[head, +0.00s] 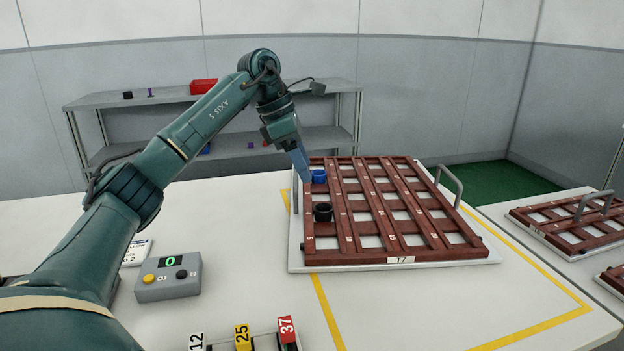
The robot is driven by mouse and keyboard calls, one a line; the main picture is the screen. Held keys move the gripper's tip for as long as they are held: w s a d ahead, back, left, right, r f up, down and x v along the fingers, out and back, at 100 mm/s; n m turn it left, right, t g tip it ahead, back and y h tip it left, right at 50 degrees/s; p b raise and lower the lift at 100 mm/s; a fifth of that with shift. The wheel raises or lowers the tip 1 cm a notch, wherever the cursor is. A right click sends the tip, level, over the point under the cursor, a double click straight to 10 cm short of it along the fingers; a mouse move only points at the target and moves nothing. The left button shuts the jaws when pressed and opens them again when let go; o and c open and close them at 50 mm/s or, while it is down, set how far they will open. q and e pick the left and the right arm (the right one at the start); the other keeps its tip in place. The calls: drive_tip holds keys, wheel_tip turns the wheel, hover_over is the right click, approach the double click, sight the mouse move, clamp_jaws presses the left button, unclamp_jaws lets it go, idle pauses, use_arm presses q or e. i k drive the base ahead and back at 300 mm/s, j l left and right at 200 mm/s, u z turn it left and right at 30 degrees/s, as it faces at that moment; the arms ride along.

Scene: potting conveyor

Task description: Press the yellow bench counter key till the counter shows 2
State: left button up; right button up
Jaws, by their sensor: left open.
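The bench counter (168,277) is a small grey box on the white table at the left, beside my left forearm. Its display (170,261) shows a green 0. The yellow key (149,279) is on its left side, with a black key (182,274) to the right. My right gripper does not show.
Numbered tags (287,330) stand at the front edge. A white card (137,252) lies behind the counter. More trays (570,222) are at right; a shelf (330,132) stands behind.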

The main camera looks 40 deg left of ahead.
sight(150, 278)
drive_tip(key=k+l, duration=0.8)
drive_tip(key=l, duration=0.1)
